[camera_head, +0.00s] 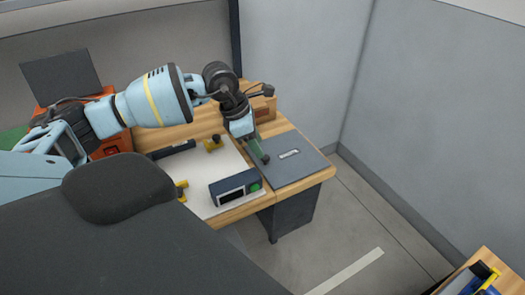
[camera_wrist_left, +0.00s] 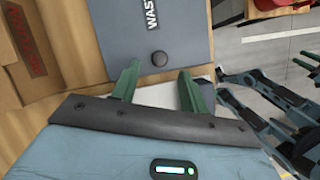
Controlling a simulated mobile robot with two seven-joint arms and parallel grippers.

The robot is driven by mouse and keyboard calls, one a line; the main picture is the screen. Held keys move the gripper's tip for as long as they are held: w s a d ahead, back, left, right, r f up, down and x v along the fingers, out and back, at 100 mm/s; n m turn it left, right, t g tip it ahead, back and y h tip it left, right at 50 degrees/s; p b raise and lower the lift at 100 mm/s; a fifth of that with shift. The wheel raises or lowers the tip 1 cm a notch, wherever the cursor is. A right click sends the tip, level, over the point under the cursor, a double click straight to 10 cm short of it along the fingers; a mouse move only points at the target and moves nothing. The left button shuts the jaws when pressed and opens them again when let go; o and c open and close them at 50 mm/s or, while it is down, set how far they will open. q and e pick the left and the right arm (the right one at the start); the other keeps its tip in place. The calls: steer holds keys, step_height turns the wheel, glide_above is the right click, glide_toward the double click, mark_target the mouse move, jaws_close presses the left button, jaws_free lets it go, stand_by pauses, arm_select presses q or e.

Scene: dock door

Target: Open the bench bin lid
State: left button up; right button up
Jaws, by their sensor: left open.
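The bench bin has a flat grey lid (camera_head: 300,158) lying shut, level with the bench top, at the bench's right end. The bin's dark grey body (camera_head: 297,210) hangs below the lid. My left gripper (camera_head: 262,156) is over the lid's left edge.
On the wooden bench (camera_head: 298,184), left of the lid, are a white mat (camera_head: 205,172), a dark device with a green button (camera_head: 235,188) and yellow-black fixtures. A cardboard box (camera_head: 264,107) stands behind the gripper. Grey walls close the back and right.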

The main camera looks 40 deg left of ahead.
arm_select(q)
steer(key=shift+x, duration=2.15)
jaws_close()
